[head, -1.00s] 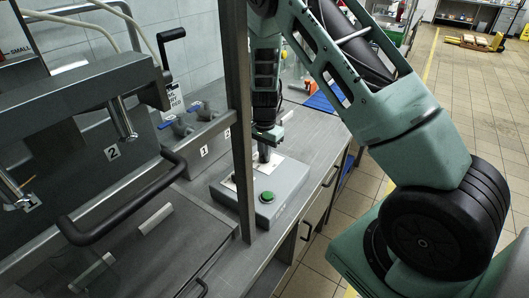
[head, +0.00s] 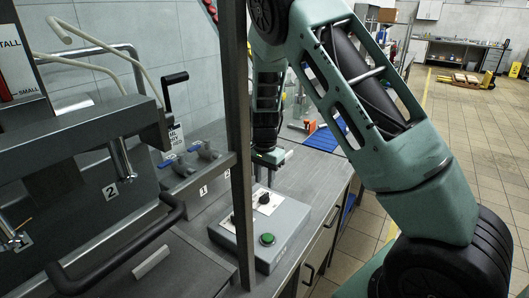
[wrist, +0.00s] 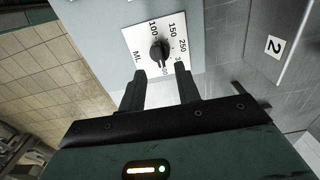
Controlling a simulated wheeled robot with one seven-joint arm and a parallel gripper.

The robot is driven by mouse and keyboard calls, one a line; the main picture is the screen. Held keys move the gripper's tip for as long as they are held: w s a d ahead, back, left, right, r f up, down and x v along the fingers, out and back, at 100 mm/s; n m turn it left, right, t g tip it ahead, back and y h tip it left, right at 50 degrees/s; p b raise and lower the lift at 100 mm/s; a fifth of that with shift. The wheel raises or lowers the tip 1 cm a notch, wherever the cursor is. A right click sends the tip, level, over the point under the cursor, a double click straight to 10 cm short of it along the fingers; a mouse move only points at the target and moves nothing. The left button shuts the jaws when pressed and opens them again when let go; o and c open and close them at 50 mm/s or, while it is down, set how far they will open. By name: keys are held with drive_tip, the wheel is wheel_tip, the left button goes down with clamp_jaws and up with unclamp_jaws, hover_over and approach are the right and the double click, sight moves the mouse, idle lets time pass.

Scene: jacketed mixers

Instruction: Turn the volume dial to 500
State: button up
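The volume dial is a black knob (wrist: 160,50) on a white scale plate marked ML in the wrist view. The numbers 100, 150 and 250 show, with another partly hidden by a finger. I cannot tell the exact setting. In the head view the dial (head: 265,197) sits on a grey control box (head: 288,222). My gripper (wrist: 161,70) is open, its two black fingers apart with nothing between them, just short of the knob in the wrist view. In the head view my gripper (head: 268,158) hangs above the box, clear of the dial.
A green button (head: 267,239) and a second dark knob (head: 234,218) are on the box. A vertical metal post (head: 237,150) stands close at left, beside the mixer with its black handle (head: 120,250). Grey valves (head: 208,151) sit behind.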

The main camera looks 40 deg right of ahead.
sight(265, 194)
wheel_tip(265, 194, up, 12)
drive_tip(key=b, duration=0.1)
drive_tip(key=shift+f, duration=0.25)
idle(0.5)
